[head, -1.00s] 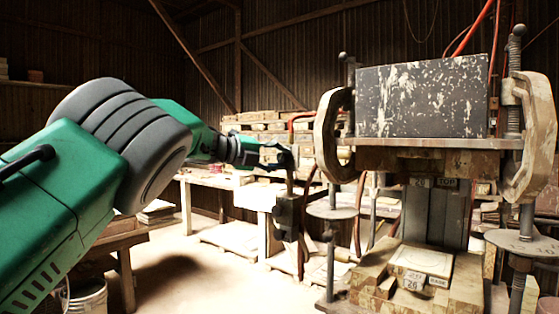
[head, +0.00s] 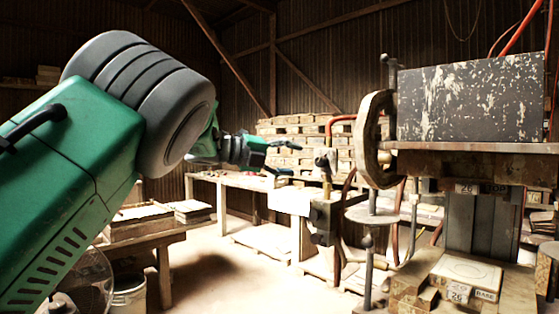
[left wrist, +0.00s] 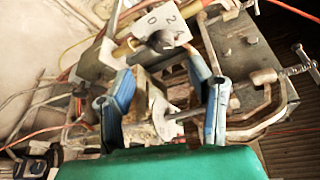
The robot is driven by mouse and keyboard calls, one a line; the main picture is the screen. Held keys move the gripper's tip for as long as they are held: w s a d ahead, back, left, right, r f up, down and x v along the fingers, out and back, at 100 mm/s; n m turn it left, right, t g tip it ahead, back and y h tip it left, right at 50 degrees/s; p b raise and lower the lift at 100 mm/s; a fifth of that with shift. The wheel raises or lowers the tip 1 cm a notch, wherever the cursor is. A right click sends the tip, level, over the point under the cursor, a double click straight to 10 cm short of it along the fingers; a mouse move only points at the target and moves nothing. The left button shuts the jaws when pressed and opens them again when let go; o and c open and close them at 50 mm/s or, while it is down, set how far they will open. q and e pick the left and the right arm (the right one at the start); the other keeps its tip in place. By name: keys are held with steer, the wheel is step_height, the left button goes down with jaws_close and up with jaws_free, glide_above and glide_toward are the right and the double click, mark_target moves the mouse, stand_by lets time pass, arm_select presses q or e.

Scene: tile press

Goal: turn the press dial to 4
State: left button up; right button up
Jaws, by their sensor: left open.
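My left gripper (head: 289,158) is open and empty in the head view, its fingers spread toward a small fitting (head: 325,158) on an upright post left of the press. In the left wrist view my left gripper (left wrist: 160,68) has its two blue fingers apart. A pale plate marked 0 and 2 (left wrist: 171,18), which looks like the press dial, lies beyond the fingertips, with a dark round knob (left wrist: 160,40) in front of it. I see no contact with the knob. Its pointer setting cannot be read. My right gripper is out of view.
A round plate (head: 372,215) stands on a rod below. A workbench (head: 235,182) and stacked boards (head: 300,128) are behind. Bare floor lies at lower middle.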

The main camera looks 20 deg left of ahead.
arm_select(q)
steer(key=v, duration=0.3)
steer(key=shift+s+a+f, duration=0.1)
steer(key=shift+s+a, duration=0.05)
steer(key=shift+a, duration=0.15)
